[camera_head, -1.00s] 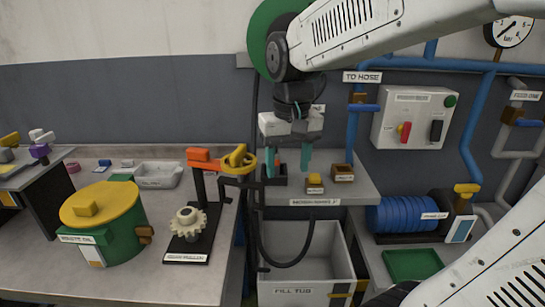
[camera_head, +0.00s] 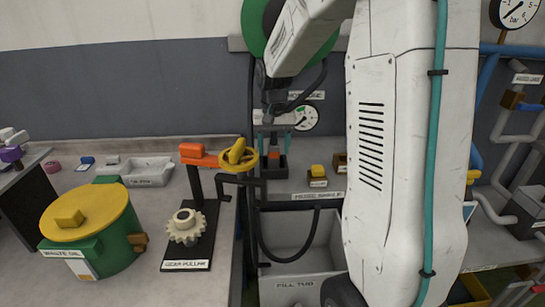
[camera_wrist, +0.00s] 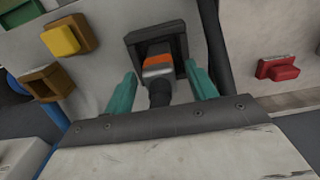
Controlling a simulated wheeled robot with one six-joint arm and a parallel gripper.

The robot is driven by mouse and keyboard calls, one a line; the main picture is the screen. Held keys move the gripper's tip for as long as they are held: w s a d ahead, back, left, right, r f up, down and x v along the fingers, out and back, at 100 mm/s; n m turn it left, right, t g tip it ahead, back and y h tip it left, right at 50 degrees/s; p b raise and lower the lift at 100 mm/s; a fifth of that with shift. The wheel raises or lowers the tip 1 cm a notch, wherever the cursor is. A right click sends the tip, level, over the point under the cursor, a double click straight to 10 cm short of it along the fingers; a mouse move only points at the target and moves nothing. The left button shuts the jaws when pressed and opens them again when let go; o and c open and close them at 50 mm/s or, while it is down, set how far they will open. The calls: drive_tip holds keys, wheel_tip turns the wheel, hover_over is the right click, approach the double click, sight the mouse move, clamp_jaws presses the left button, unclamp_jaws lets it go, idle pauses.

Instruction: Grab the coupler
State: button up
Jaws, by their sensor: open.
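The coupler (camera_wrist: 158,66), grey with an orange band and a black lower part, sits in a dark square holder (camera_wrist: 179,28) in the wrist view. Its orange part (camera_head: 273,155) also shows small in the head view, just below my fingers. My gripper (camera_wrist: 157,82) is open, with one teal finger on each side of the coupler. In the head view my gripper (camera_head: 273,144) points down over the holder at the left of the shelf. The coupler's lower end is hidden in the holder.
A yellow block (camera_head: 318,171) in a brown holder stands right of the coupler. A black hose (camera_head: 262,225) hangs below the shelf. My arm hides much of the right side.

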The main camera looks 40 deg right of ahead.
wheel_tip(320, 180, down, 2)
drive_tip(key=shift+f, duration=0.1)
drive_tip(key=c, duration=1.2)
